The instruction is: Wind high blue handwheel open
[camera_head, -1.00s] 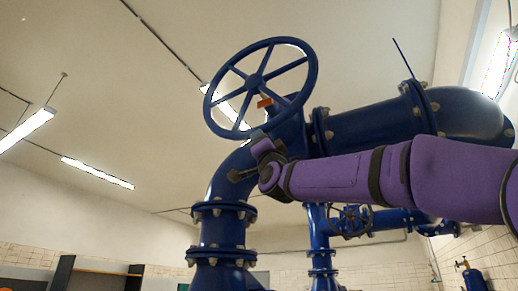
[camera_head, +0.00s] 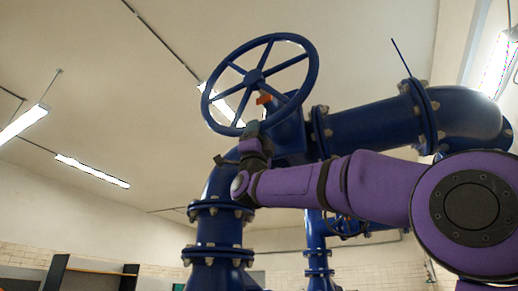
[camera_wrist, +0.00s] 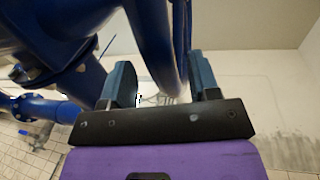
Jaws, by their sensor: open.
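The high blue handwheel (camera_head: 254,77) stands tilted on top of the large blue pipe, with several spokes and an open rim. An orange part (camera_head: 263,99) shows on its stem below the hub. My gripper (camera_head: 253,128) is at the lower part of the rim in the head view, open. In the wrist view, my gripper (camera_wrist: 161,62) has its two fingers apart. Curved blue bars, seemingly the handwheel's rim (camera_wrist: 155,45), run between the fingers in the picture. I cannot tell whether they touch a finger.
A thick blue pipe (camera_head: 370,125) with bolted flanges runs right from below the wheel. A vertical flanged pipe (camera_head: 217,228) stands left of my arm. A smaller blue pipe (camera_head: 316,240) stands behind. The space left of the wheel is clear.

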